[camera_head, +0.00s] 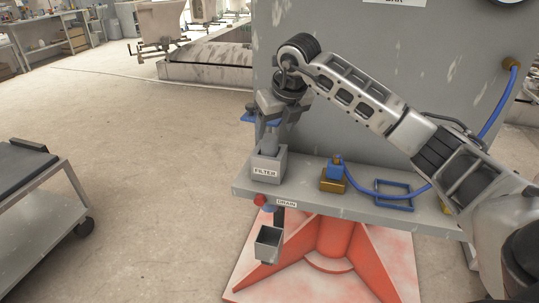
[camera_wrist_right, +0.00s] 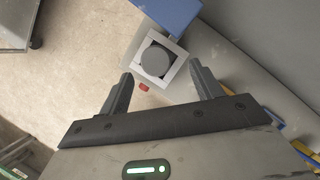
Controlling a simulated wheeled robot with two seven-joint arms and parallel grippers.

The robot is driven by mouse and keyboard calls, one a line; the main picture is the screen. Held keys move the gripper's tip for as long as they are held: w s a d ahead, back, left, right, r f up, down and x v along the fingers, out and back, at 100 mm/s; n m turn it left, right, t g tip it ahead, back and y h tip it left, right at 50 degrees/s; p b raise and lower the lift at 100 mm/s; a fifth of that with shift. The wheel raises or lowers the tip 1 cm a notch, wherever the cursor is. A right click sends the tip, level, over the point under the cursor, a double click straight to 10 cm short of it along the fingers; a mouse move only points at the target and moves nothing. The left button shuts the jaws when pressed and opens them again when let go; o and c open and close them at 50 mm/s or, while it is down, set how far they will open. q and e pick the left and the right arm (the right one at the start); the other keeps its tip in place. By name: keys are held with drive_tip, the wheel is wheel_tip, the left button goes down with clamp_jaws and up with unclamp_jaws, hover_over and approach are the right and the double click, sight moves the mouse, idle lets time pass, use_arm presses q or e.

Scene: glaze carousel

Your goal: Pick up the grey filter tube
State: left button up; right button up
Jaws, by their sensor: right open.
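The grey filter tube (camera_head: 270,145) stands upright in a grey box labelled FILTER (camera_head: 265,168) at the left end of the grey shelf. In the right wrist view the tube's round dark top (camera_wrist_right: 155,60) sits inside the square light rim of the box (camera_wrist_right: 180,69). My right gripper (camera_head: 268,124) is just above the tube, pointing down. In the right wrist view its fingers (camera_wrist_right: 160,82) are spread apart and empty, with the tube's top seen beyond and between the tips. My left gripper is in neither view.
A blue part (camera_head: 247,117) is behind the box, by the tall grey panel (camera_head: 400,60). A blue-and-brass fitting with a blue hose (camera_head: 334,172) and a blue square frame (camera_head: 394,195) are on the shelf (camera_head: 300,188). A small open container (camera_head: 268,243) hangs below DRAIN.

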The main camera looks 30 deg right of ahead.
sight(270, 137)
drive_tip(key=shift+a+p+x, duration=0.1)
drive_tip(key=shift+p+x, duration=0.05)
drive_tip(key=shift+x, duration=1.2)
drive_tip(key=shift+a+p+x, duration=0.15)
drive_tip(key=shift+x, duration=1.2)
drive_tip(key=shift+w+r, duration=0.1)
drive_tip(key=shift+w, duration=0.05)
drive_tip(key=c, duration=1.1)
